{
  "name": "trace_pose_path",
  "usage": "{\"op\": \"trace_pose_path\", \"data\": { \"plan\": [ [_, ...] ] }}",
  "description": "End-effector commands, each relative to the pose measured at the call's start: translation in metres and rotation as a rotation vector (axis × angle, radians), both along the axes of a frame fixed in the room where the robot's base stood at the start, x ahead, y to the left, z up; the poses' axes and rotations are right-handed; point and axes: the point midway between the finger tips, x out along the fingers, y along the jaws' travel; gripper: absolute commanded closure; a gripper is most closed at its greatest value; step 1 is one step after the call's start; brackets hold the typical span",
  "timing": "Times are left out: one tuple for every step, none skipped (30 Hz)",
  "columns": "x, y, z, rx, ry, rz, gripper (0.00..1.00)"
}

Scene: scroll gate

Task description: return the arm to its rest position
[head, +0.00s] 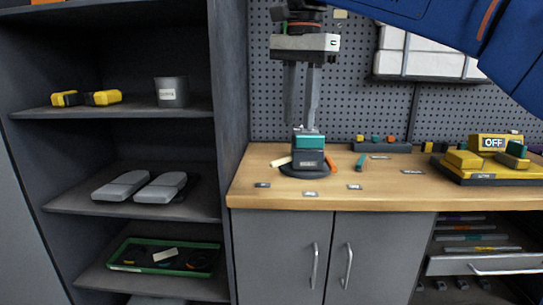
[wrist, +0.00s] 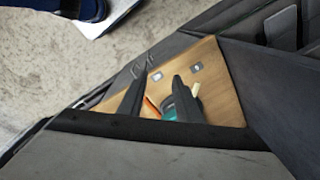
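My gripper (head: 301,124) hangs over the workbench in the head view, fingers pointing down. There is a gap between the two fingers, and I see nothing held between them. The fingertips show just above or in front of a teal and dark grey device (head: 308,150) on a round dark base; I cannot tell if they touch it. In the wrist view my gripper (wrist: 163,75) shows two dark fingers spread apart over the wooden benchtop (wrist: 222,88). A teal part (wrist: 170,113) is partly hidden by the fingers there. My blue arm crosses the upper right of the head view.
A yellow device marked OFF (head: 495,143) and a yellow-black tray (head: 487,172) stand at the bench's right. A pegboard (head: 350,100) rises behind, with a white box (head: 430,52). A dark shelf unit (head: 228,100) stands left. Small labels lie along the bench front.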

Motion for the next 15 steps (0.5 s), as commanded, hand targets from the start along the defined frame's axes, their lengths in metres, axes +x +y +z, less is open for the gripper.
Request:
{"op": "trace_pose_path", "data": {
  "plan": [
    [-0.002,-0.008,-0.004,0.002,-0.007,0.012,0.69],
    [-0.004,-0.012,-0.008,0.004,-0.012,0.022,0.69],
    [-0.005,-0.018,-0.012,0.005,-0.017,0.035,0.69],
    [-0.006,-0.023,-0.016,0.007,-0.024,0.047,0.69],
    [-0.008,-0.028,-0.02,0.009,-0.029,0.059,0.69],
    [-0.01,-0.036,-0.026,0.01,-0.038,0.076,0.69],
    [-0.012,-0.042,-0.031,0.012,-0.046,0.089,0.69],
    [-0.015,-0.049,-0.037,0.013,-0.054,0.106,0.69],
    [-0.019,-0.059,-0.046,0.013,-0.066,0.129,0.69],
    [-0.022,-0.067,-0.054,0.013,-0.076,0.149,0.69],
    [-0.026,-0.075,-0.061,0.013,-0.086,0.169,0.69],
    [-0.031,-0.085,-0.072,0.012,-0.101,0.196,0.69],
    [-0.035,-0.093,-0.081,0.011,-0.111,0.216,0.69],
    [-0.039,-0.1,-0.09,0.009,-0.123,0.237,0.69],
    [-0.045,-0.11,-0.102,0.007,-0.137,0.263,0.69]
  ]
}}
